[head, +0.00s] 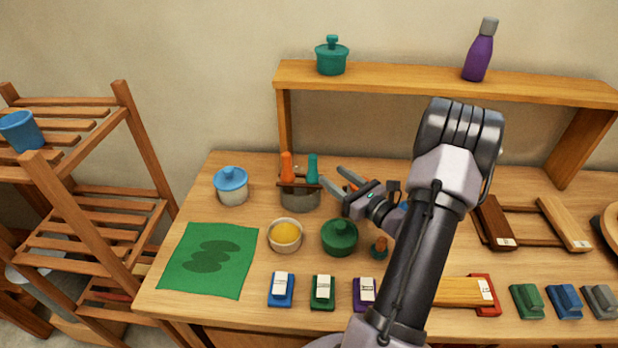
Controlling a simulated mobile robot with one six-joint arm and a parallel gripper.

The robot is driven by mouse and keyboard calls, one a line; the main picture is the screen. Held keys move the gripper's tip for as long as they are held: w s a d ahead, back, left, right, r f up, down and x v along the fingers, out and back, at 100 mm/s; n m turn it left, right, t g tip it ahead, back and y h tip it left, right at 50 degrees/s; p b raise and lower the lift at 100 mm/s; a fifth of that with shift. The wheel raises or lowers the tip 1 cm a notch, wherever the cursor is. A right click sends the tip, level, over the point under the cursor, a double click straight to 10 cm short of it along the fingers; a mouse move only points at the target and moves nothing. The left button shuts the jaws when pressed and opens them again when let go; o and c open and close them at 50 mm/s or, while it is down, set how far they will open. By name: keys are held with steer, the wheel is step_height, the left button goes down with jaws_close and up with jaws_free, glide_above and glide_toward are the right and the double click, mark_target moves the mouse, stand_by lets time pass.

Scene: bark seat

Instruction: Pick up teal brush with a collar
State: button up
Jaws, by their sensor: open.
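A teal handle (312,168) stands upright beside an orange handle (287,165) in a grey holder (300,198) with a brown bar across it. The teal handle looks like the brush's upper end; its lower part is hidden in the holder, and I cannot make out a collar. My gripper (330,174) is open, its fingers pointing left toward the teal handle, just to the right of it. I cannot tell whether a finger touches the handle or holder. Nothing shows held between the fingers.
A blue-lidded jar (231,186), a yellow-filled bowl (285,235) and a green lidded pot (339,238) stand around the holder. A wooden shelf (430,80) spans behind. An orange piece shows behind my gripper.

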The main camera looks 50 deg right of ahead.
mark_target(316, 162)
steer(key=w, duration=0.3)
steer(key=w+d+b, duration=0.1)
steer(key=w, duration=0.2)
steer(key=w+b, duration=0.1)
steer(key=w, duration=0.3)
steer(key=shift+d, duration=0.15)
steer(key=shift+s, duration=0.1)
jaws_close()
